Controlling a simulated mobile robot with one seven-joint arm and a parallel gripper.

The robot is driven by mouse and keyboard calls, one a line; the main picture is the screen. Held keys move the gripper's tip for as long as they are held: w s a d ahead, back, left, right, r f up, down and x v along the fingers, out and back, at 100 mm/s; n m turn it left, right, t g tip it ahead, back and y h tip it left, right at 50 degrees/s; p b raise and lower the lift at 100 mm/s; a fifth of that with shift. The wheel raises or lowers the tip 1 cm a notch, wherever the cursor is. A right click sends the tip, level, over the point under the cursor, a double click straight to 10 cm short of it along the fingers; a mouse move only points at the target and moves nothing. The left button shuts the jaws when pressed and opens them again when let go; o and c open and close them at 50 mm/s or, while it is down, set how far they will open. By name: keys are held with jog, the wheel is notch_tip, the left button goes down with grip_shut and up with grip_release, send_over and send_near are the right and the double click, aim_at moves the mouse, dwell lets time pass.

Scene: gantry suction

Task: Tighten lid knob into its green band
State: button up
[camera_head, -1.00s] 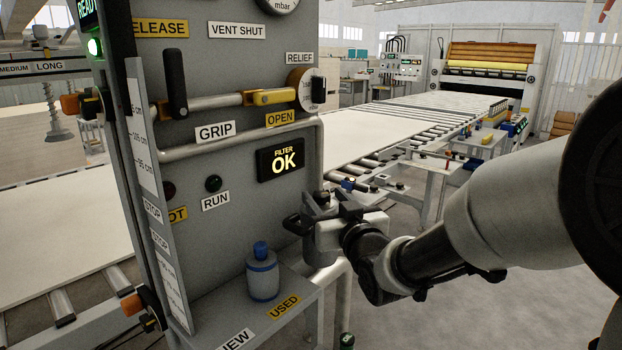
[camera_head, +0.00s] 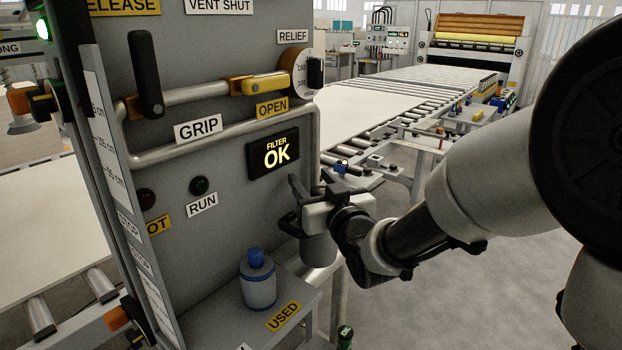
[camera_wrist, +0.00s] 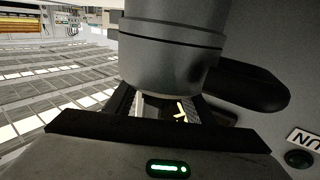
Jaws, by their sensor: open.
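A grey cylindrical housing (camera_head: 318,250) hangs on the right edge of the control panel, with a black handle (camera_head: 289,223) sticking out to its left. My gripper (camera_head: 308,190) is just above the housing, close to the panel, and open. In the upside-down wrist view, the grey housing (camera_wrist: 170,55) fills the top centre, with the black handle (camera_wrist: 250,85) at its right. My open fingers (camera_wrist: 170,108) reach toward the housing; a yellow mark shows between them. I cannot make out the lid knob or a green band. Whether my fingers touch anything is unclear.
The panel's filter display (camera_head: 273,154) reads OK above my gripper. A blue-capped bottle (camera_head: 258,282) stands on the shelf beside the USED label (camera_head: 284,316). A horizontal pipe (camera_head: 220,138) and a yellow lever (camera_head: 268,87) project above. Open floor lies to the right.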

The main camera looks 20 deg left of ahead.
jog(key=c, duration=1.1)
jog(key=shift+o, duration=0.2)
jog(key=b, duration=0.1)
jog(key=m+t+h+b, duration=0.1)
jog(key=b, duration=0.1)
jog(key=shift+d+f, duration=0.1)
jog(key=shift+f, duration=0.15)
jog(key=shift+w+d+r+m+t+h+b, duration=0.1)
jog(key=shift+d+r+m+t+h+b, duration=0.15)
jog(key=shift+h+b, duration=0.25)
jog(key=shift+w+r+m+t+h+b, duration=0.1)
jog(key=shift+m+t+h+b, duration=0.05)
jog(key=shift+m+h+b, duration=0.3)
jog(key=o, duration=1.1)
jog(key=shift+c, duration=0.2)
jog(key=shift+f, duration=0.1)
